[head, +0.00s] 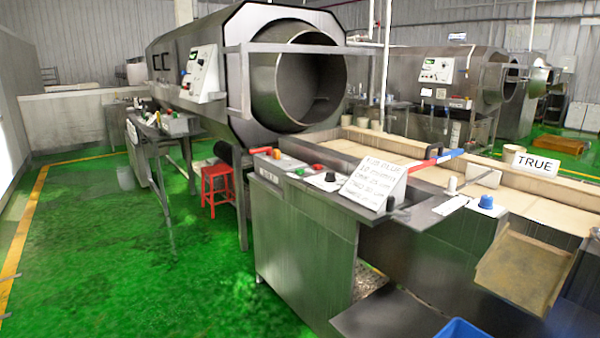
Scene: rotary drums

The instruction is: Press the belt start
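A steel control console (300,235) stands in the middle foreground. On its top are a small green button (300,171), a red button (317,167) and a black knob (330,177) on a white plate. I cannot read a label that names the belt start. A tilted white card (373,186) with handwritten lines stands beside them. A blue knob (486,201) sits on a white plate farther right. Neither of my grippers is in view.
A large steel drum (298,80) stands behind the console. A beige-lined trough (400,150) runs to the right, with a red and blue bar (435,160) over its near edge. A red stool (216,184) stands left of the console. The green floor (130,250) at left is clear.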

